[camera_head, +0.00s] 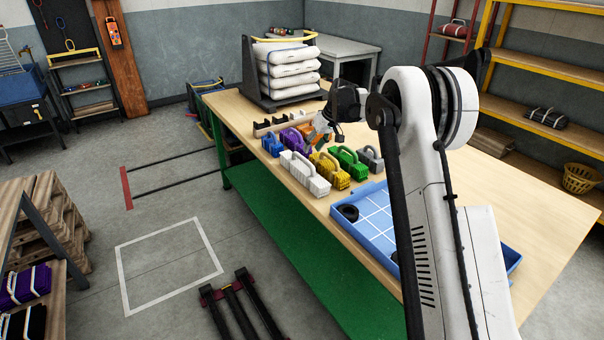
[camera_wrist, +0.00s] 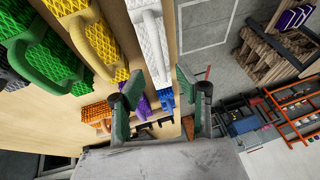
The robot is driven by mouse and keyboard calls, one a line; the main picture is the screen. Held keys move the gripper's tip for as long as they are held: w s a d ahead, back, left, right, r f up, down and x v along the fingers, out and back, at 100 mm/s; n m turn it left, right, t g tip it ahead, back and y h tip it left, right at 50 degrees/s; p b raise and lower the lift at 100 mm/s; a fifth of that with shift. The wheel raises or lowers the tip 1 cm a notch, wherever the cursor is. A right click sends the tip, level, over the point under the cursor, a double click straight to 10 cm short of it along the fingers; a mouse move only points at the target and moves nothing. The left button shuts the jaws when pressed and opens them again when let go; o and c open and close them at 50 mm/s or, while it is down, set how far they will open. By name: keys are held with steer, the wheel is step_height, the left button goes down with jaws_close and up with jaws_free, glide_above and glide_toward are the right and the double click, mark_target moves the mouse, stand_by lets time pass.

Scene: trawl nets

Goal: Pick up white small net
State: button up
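The white small net (camera_head: 304,174), a block with a handle on top, sits at the table's near left edge in the head view. In the wrist view the white net (camera_wrist: 150,45) is at the upper middle, beyond the fingertips. My gripper (camera_head: 319,132) is above the group of nets, behind the white one in the head view. In the wrist view my gripper (camera_wrist: 162,92) has its two fingers wide apart, with nothing held between them. The gripper and the white net look apart.
Yellow (camera_head: 331,170), green (camera_head: 348,162), grey (camera_head: 370,158), blue (camera_head: 272,145), purple (camera_head: 293,138) and orange nets stand close around the white one. A blue tray (camera_head: 381,245) lies to the right. A rack of white bundles (camera_head: 285,70) stands behind.

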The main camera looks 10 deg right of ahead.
mark_target(304, 159)
steer(key=x, duration=0.4)
steer(key=w+f, duration=0.1)
steer(key=w+a+f, duration=0.1)
steer(key=f, duration=0.1)
steer(key=shift+a+f, duration=0.15)
steer(key=shift+a, duration=0.05)
steer(key=shift+w+a+f, duration=0.1)
steer(key=shift+w+f, duration=0.1)
steer(key=shift+f, duration=0.3)
steer(key=shift+c, duration=0.5)
jaws_close()
